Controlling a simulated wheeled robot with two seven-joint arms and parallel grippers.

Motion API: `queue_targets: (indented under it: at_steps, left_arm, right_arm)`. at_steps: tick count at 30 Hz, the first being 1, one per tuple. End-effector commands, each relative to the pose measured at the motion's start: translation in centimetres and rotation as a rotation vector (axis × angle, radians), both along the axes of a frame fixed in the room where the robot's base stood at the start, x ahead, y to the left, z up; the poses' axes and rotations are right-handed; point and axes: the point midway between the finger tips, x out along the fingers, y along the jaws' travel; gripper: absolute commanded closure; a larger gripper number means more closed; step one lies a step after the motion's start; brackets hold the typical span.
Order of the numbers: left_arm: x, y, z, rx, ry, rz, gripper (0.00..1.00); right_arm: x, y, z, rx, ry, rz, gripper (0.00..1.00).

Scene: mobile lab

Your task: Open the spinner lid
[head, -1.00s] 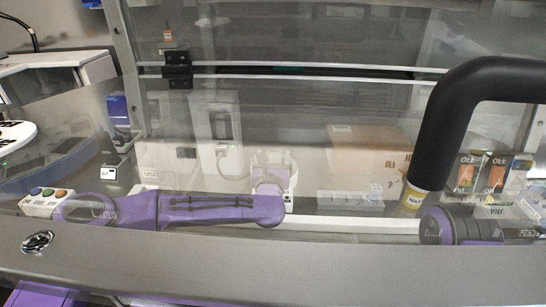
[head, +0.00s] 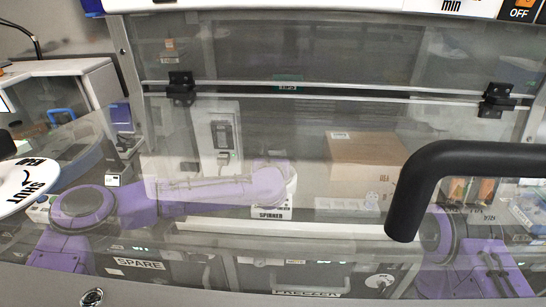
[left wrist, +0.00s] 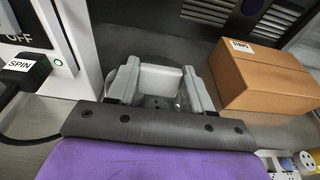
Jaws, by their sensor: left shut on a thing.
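My left gripper (head: 271,172) is behind the clear front pane, at the back of the bench just above the white "SPINNER" label (head: 270,213). In the left wrist view the two grey fingers of the gripper (left wrist: 160,74) are shut on a pale block (left wrist: 161,82), which looks like the grip of the spinner lid. A round, clear, dim shape (left wrist: 143,52) shows behind the fingers and seems to be the lid. Most of the spinner is hidden by my gripper and wrist. My right arm shows at the lower right of the head view, but its gripper cannot be made out.
A cardboard box (head: 366,160) stands close to the right of my left gripper; it also shows in the left wrist view (left wrist: 262,80). A thick black handle (head: 420,185) stands on the clear pane.

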Motion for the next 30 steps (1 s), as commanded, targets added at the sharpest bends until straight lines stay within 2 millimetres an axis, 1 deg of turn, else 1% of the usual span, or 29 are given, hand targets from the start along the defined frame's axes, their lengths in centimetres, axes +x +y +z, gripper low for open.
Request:
queue_targets:
  at_steps: [1,6,9,12,18,30]
  left_arm:
    - [0.4,0.0,1.5,-0.002,0.032,0.001,1.00]
    - [1.8,-0.1,2.9,-0.002,0.157,0.001,1.00]
    - [2.6,-0.1,3.3,-0.001,0.222,0.001,1.00]
    - [3.3,-0.1,3.4,-0.002,0.268,-0.001,1.00]
    - [4.3,0.0,3.9,0.000,0.261,-0.001,1.00]
    - [4.8,0.0,4.4,0.001,0.258,-0.001,1.00]
  right_arm:
    - [0.0,0.0,1.6,0.000,0.000,0.000,0.57]
    - [0.0,0.0,4.0,0.000,0.000,0.000,0.57]
    - [0.0,0.0,4.7,0.000,0.000,0.000,0.57]
    - [0.0,0.0,4.8,0.000,0.000,0.000,0.57]
    - [0.0,0.0,4.5,0.000,0.000,0.000,0.57]
    - [0.0,0.0,4.5,0.000,0.000,0.000,0.57]
